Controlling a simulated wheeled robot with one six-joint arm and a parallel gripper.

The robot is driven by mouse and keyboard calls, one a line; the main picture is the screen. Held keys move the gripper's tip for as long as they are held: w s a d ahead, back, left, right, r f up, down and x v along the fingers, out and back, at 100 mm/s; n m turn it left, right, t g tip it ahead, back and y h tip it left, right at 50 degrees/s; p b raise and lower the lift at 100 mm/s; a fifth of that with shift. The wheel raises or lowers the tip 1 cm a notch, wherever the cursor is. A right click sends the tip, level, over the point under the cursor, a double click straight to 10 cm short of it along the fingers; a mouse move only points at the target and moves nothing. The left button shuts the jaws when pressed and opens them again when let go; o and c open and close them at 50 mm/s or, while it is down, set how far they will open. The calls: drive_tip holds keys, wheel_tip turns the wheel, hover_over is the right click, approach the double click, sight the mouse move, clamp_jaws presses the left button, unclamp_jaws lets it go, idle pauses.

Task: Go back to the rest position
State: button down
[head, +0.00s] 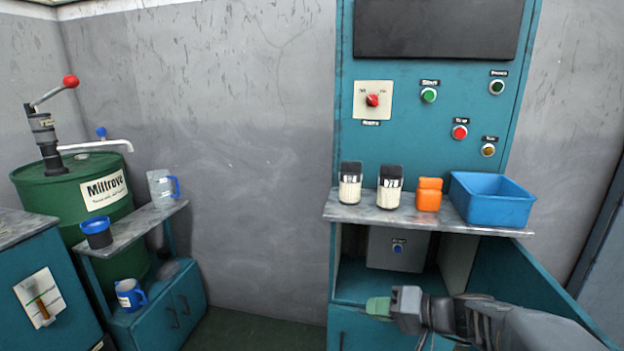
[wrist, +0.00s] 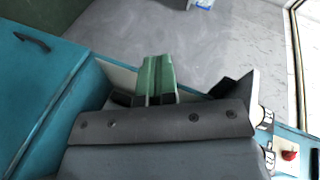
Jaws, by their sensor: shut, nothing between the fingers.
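My gripper (head: 378,307) is in the lower right of the head view, in front of the open lower compartment of the teal control cabinet (head: 345,100). Its green fingertips point left and are closed together with nothing between them. In the wrist view the green fingers (wrist: 157,78) also show pressed together. My arm reaches in from the lower right corner of the head view.
A shelf (head: 345,212) holds two filter jars (head: 350,188), an orange container (head: 428,198) and a blue bin (head: 492,204). The open cabinet door (head: 525,280) stands right of my gripper. A green drum (head: 60,190) is at the left. Bare wall lies between.

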drive_tip(key=s+a+r+n+g+h+p, duration=0.15)
drive_tip(key=s+r+g+h+p, duration=0.4)
drive_tip(key=s+r+p, duration=0.55)
drive_tip(key=s+d+r+t+h+p, duration=0.1)
drive_tip(key=d+r+t+h+p, duration=0.1)
drive_tip(key=d+r+h+p, duration=0.2)
wheel_tip(320, 180, up, 8)
drive_tip(key=h+p, duration=0.3)
drive_tip(key=p, duration=0.6)
drive_tip(key=shift+r, duration=0.2)
drive_tip(key=shift+t, duration=0.25)
